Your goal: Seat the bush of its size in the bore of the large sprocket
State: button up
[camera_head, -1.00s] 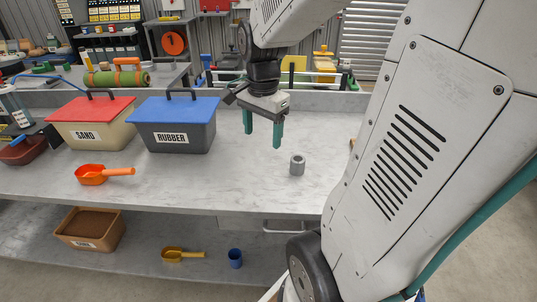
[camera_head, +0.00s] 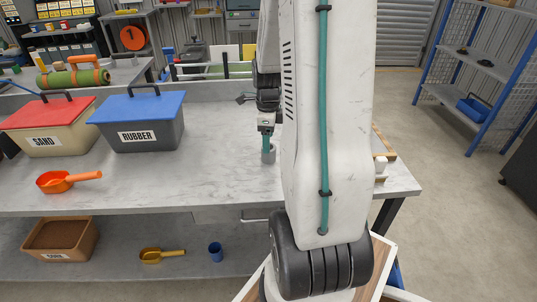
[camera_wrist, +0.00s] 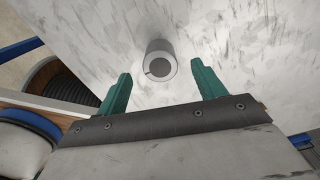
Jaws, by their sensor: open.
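A short grey cylinder with a round hole, a bush by its look, stands on the grey worktop; it shows in the head view (camera_head: 268,154) and in the wrist view (camera_wrist: 160,48). My gripper (camera_head: 267,141) is right at it in the head view, seen edge-on, with green fingers partly in front of it. In the wrist view my gripper (camera_wrist: 160,76) is open, and the bush shows between and beyond the two fingertips, with a gap on each side. I cannot make out contact. I see no sprocket; my arm hides part of the worktop.
A blue-lidded RUBBER box (camera_head: 140,122) and a red-lidded SAND box (camera_head: 48,124) stand left on the worktop. An orange scoop (camera_head: 62,181) lies before them. A wooden-edged item (camera_head: 384,143) shows partly behind my arm at right. The worktop between RUBBER box and bush is clear.

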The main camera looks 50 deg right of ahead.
jog(key=shift+f, duration=1.35)
jog(key=c, duration=1.3)
jog(key=shift+r, duration=0.2)
jog(key=shift+r, duration=0.6)
jog(key=shift+s+d+r, duration=0.1)
jog(key=shift+r, duration=0.5)
jog(key=shift+s+d+r, duration=0.1)
jog(key=shift+r, duration=0.45)
jog(key=s+d+r, duration=0.1)
jog(key=s+d, duration=0.9)
jog(key=s, duration=0.2)
